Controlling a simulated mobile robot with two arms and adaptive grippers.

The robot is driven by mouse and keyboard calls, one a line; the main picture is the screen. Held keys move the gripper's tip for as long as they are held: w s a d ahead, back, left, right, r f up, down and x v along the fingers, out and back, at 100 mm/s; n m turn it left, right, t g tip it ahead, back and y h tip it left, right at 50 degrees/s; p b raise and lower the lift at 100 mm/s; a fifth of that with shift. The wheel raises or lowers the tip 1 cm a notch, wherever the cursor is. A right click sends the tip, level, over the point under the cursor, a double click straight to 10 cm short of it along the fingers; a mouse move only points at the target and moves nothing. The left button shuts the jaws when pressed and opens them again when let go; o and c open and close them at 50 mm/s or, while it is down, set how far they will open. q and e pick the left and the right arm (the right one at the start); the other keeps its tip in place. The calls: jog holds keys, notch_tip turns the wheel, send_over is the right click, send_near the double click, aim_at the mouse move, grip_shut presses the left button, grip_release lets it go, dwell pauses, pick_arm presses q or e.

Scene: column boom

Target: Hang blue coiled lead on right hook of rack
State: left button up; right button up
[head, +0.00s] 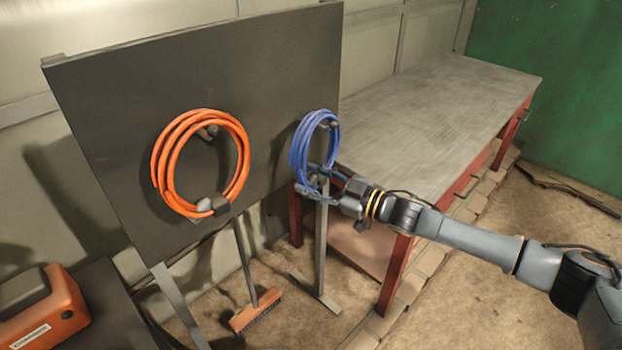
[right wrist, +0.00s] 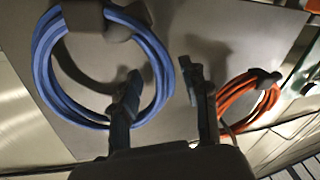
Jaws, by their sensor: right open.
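The blue coiled lead (head: 301,146) hangs upright at the right end of the dark rack panel (head: 110,95), its top loop over a grey hook (head: 333,125). My right gripper (head: 312,178) is open at the lower part of the coil, one finger above the other. In the right wrist view the blue lead (right wrist: 42,75) fills the left side, with a dark band (right wrist: 95,20) around it. There one finger of the right gripper (right wrist: 162,76) overlaps the coil's edge and the other stands clear of it. Whether they touch the lead cannot be told. My left gripper is out of view.
An orange coiled lead (head: 165,160) hangs on the panel's left part. A grey-topped bench (head: 430,110) with red legs stands behind my right arm. A broom (head: 257,310) stands below the panel. An orange case (head: 50,310) sits at lower left.

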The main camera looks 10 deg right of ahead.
jog(key=v, duration=1.2)
jog(key=w+d+f+m+t+h, duration=0.1)
jog(key=w+d+f+m+h, duration=0.15)
jog(key=f, duration=0.55)
jog(key=w+d+f+m+t+h, duration=0.1)
jog(key=w+f+h, duration=0.15)
jog(key=f, duration=0.55)
jog(key=s+d+f+m+g+h, duration=0.2)
jog(key=s+f+h, duration=0.15)
jog(key=f, duration=0.75)
jog(key=s+d+f+m+g+h, duration=0.15)
jog(key=s+f, duration=0.35)
jog(key=f, duration=0.5)
jog(key=s+f+m+g+h, duration=0.3)
jog(key=s+f+g, duration=0.2)
jog(key=s+f, duration=1.5)
jog(key=s+a+f+g, duration=0.1)
jog(key=s, duration=0.7)
jog(key=s+a+f+g, duration=0.2)
jog(key=s, duration=0.7)
jog(key=s+a+f+m+g, duration=0.1)
jog(key=s+a+f, duration=0.1)
jog(key=s, duration=0.6)
jog(key=shift+s+a+g, duration=0.2)
jog(key=shift+a+g, duration=0.05)
jog(key=shift+g, duration=0.1)
